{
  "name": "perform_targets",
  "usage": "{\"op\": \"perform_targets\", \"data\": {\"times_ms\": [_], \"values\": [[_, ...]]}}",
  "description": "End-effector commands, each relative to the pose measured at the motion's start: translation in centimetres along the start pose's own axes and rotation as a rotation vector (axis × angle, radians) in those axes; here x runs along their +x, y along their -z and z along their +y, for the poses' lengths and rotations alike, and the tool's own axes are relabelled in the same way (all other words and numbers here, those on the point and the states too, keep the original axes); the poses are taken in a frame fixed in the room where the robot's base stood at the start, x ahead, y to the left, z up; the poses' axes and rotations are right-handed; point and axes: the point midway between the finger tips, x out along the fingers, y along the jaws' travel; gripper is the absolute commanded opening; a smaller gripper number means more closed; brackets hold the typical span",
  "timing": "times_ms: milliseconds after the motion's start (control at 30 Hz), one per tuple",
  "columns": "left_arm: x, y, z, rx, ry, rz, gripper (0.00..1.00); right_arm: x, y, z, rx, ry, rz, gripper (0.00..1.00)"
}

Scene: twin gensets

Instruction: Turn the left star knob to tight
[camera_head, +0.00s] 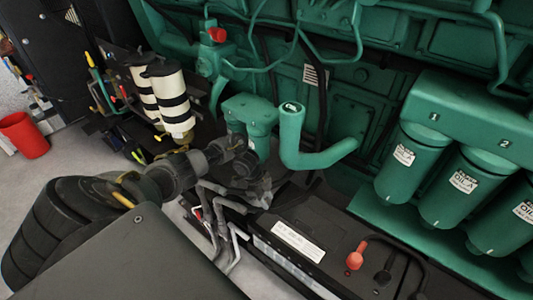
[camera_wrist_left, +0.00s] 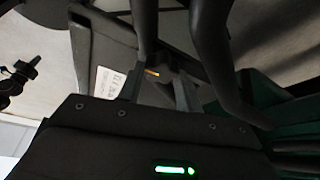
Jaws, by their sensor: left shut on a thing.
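My left arm comes in from the left in the head view, and its left gripper (camera_head: 258,192) is at the near left end of a black battery (camera_head: 330,225), beside the green engine. In the left wrist view the two fingers of the left gripper (camera_wrist_left: 160,88) are close together around a small dark thing (camera_wrist_left: 172,74). The gripper is shut on it. It may be the star knob, but its shape is mostly hidden by the fingers and in shadow. I cannot make out a second star knob or any tight mark. My right gripper is not in view.
The green engine (camera_head: 390,50) fills the back. A green bent pipe (camera_head: 292,135) rises just right of the gripper. Green oil filters (camera_head: 412,160) hang at the right. The battery has a red terminal cap (camera_head: 356,255). Grey hoses (camera_head: 212,215) run near the gripper. A red bucket (camera_head: 24,135) stands far left.

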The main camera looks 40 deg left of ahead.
Motion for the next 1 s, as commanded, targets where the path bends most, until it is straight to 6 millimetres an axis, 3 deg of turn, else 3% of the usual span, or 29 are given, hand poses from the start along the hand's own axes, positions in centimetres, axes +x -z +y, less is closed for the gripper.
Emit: {"op": "perform_targets", "data": {"times_ms": [367,400,533,833,1000], "values": [[0.0,-0.1,0.1,0.005,-0.004,-0.002,0.12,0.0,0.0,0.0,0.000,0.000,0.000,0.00],[0.0,-0.1,0.1,0.005,-0.004,-0.002,0.40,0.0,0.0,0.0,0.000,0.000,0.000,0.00],[0.0,0.0,0.1,0.004,-0.003,-0.002,0.57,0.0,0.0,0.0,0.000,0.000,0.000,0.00],[-0.2,0.0,0.0,0.004,-0.002,0.000,0.57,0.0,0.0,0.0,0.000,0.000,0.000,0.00],[-2.1,0.0,-0.1,0.007,0.001,0.000,0.57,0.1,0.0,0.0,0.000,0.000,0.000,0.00]]}}
